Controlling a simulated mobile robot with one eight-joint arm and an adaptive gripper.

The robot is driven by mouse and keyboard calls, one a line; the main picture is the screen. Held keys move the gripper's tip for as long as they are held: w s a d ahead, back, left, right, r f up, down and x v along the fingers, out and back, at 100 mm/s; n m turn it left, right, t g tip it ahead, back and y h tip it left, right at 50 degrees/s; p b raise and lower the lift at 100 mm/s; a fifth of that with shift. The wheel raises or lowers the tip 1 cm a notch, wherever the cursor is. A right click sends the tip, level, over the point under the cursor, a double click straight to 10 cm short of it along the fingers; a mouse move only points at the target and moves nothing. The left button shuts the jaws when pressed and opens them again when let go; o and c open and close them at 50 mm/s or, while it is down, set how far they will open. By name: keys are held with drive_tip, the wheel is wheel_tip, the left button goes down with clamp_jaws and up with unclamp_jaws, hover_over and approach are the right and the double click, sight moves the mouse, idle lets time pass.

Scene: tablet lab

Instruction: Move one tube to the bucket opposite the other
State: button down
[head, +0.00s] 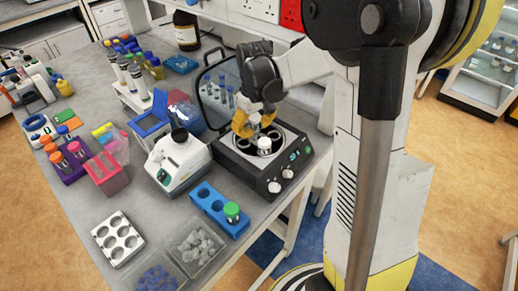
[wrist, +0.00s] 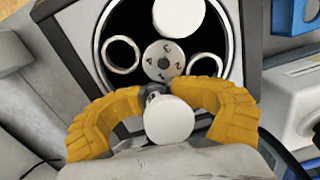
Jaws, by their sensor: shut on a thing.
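The centrifuge (head: 285,170) stands on the bench with its lid (head: 206,112) open. My gripper (head: 254,128) reaches down over its bowl. In the wrist view my yellow fingers (wrist: 158,98) are closed around a white-capped tube (wrist: 168,120) near the rotor hub (wrist: 163,61). How deep this tube sits, or whether it is clear of a bucket, I cannot tell. The other white-capped tube (wrist: 178,17) is across the hub, at the top. An empty bucket (wrist: 121,56) shows at the left; the right bucket (wrist: 205,66) looks empty and is partly hidden by my finger.
A white bench device (head: 180,160) stands just left of the centrifuge. In front are a blue rack (head: 212,205) with a green-capped tube (head: 232,210) and a metal rack (head: 117,238). The raised lid stands close behind my gripper.

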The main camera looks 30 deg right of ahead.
sight(254, 115)
drive_tip(key=shift+s+a+f+b, duration=0.1)
drive_tip(key=shift+s+f+b, duration=0.25)
drive_tip(key=shift+f, duration=0.3)
drive_tip(key=shift+s+a+f+b, duration=0.1)
drive_tip(key=shift+s+f+b, duration=0.05)
drive_tip(key=shift+f+b, duration=0.4)
drive_tip(key=shift+f, duration=0.15)
drive_tip(key=c, duration=1.5)
unclamp_jaws()
drive_tip(key=o, duration=0.7)
drive_tip(key=r, duration=0.8)
drive_tip(key=shift+w+d+r, duration=0.1)
drive_tip(key=shift+w+r, duration=0.15)
drive_tip(key=shift+w, duration=0.05)
drive_tip(key=shift+r, duration=0.3)
drive_tip(key=shift+s+a+r, duration=0.2)
drive_tip(key=shift+r, duration=0.05)
drive_tip(key=shift+s+a+r+m+t, duration=0.35)
drive_tip(key=shift+s+a+t, duration=1)
drive_tip(key=shift+s, duration=1.2)
drive_tip(key=shift+s+a+r+m+t, duration=0.4)
drive_tip(key=shift+s+a+t, duration=0.65)
drive_tip(key=shift+s+a, duration=1.1)
drive_tip(key=shift+s+a+r+m+t, duration=0.35)
drive_tip(key=shift+s+a+t, duration=0.8)
drive_tip(key=shift+s, duration=1.85)
